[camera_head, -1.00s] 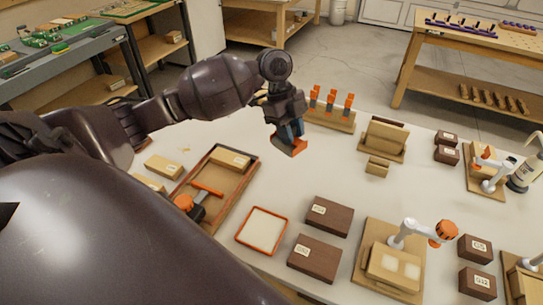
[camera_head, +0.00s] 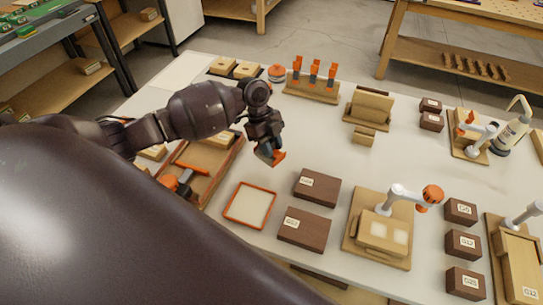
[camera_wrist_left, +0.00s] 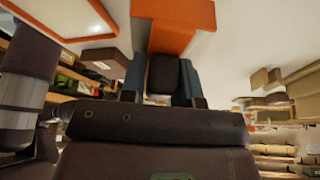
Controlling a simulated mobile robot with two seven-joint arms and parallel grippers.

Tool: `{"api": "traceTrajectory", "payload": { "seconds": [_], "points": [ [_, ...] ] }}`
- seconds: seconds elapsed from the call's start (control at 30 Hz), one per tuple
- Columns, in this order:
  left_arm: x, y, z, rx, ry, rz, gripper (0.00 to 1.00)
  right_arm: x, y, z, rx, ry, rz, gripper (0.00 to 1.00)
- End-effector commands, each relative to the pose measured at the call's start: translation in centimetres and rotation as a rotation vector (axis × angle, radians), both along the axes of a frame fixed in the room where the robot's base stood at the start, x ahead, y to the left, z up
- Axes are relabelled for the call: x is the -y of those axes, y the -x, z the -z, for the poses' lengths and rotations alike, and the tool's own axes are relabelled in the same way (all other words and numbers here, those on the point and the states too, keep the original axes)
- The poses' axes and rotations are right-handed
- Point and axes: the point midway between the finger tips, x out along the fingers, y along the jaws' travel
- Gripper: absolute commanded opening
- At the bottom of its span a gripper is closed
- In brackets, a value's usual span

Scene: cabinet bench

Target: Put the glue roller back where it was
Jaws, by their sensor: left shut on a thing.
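My left gripper (camera_head: 266,148) is shut on an orange-headed tool with a black grip, which I take to be the glue roller (camera_head: 278,158). It hangs over the white bench, behind the orange-rimmed pale tray (camera_head: 230,217). In the left wrist view the orange head (camera_wrist_left: 178,25) extends beyond the fingers (camera_wrist_left: 161,78), with the black grip between them. A wooden rack (camera_head: 297,92) with several orange-topped tools stands behind the gripper. Which place the roller came from cannot be told. My right gripper is out of view.
Dark labelled boxes (camera_head: 317,188) (camera_head: 303,229) lie right of the pale tray. A wooden tray (camera_head: 219,172) with an orange tool is partly hidden by my left arm. A wooden fixture with a small white arm (camera_head: 398,193) stands at right. Bench between rack and boxes is clear.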

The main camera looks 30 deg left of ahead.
Motion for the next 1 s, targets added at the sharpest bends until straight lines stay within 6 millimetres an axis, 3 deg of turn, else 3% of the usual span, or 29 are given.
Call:
{"api": "traceTrajectory", "payload": {
  "seconds": [0.17, 0.47, 0.87, 0.9, 1.0],
  "points": [
    [0.0, 0.0, 0.8, -0.001, 0.001, -0.001, 0.10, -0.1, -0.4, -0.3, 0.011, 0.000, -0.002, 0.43],
    [0.0, 0.0, 4.5, -0.001, 0.000, -0.001, 0.10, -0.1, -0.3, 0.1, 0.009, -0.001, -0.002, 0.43],
    [0.0, 0.0, 4.9, 0.000, 0.000, 0.000, 0.10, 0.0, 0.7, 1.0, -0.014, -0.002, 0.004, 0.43],
    [0.0, 0.0, 4.9, 0.000, 0.000, 0.000, 0.32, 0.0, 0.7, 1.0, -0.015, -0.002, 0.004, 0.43],
    [0.0, 0.0, 4.9, 0.000, 0.000, 0.000, 0.48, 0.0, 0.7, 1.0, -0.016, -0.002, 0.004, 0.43]
  ]
}}
